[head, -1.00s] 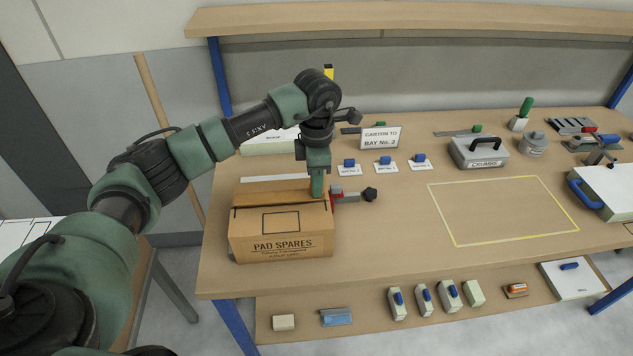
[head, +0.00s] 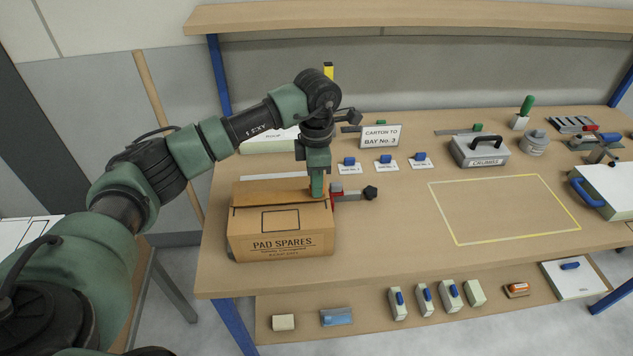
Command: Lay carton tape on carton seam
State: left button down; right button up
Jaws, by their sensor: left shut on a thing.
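A brown carton (head: 285,243) marked PAD SPARES sits at the bench's left front. A tan strip (head: 270,191) runs along its top; I cannot tell carton tape from flap there, and the seam is not clear. My left gripper (head: 317,193) points straight down at the right end of the carton's top. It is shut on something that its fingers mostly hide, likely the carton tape. A red and grey piece with a black knob (head: 370,193) juts out just right of the fingers; I cannot tell whether it touches them. My right gripper is out of view.
A yellow-outlined area (head: 505,240) on the bench is empty. A CARTON TO BAY No. 3 sign (head: 381,136), small blue-knobbed pieces (head: 385,161) and a CRUMBS box (head: 480,151) stand behind. A lower shelf (head: 365,335) holds several small blocks. A raised shelf (head: 420,14) spans the back.

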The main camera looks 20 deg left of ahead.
pick_arm(q)
jog(key=shift+f+b, duration=0.7)
jog(key=shift+f, duration=0.2)
jog(key=c, duration=1.3)
grip_release()
jog(key=shift+r, duration=0.1)
jog(key=shift+c, duration=0.2)
jog(key=shift+r, duration=0.1)
jog(key=shift+r+p, duration=2.3)
jog(key=shift+r, duration=1.65)
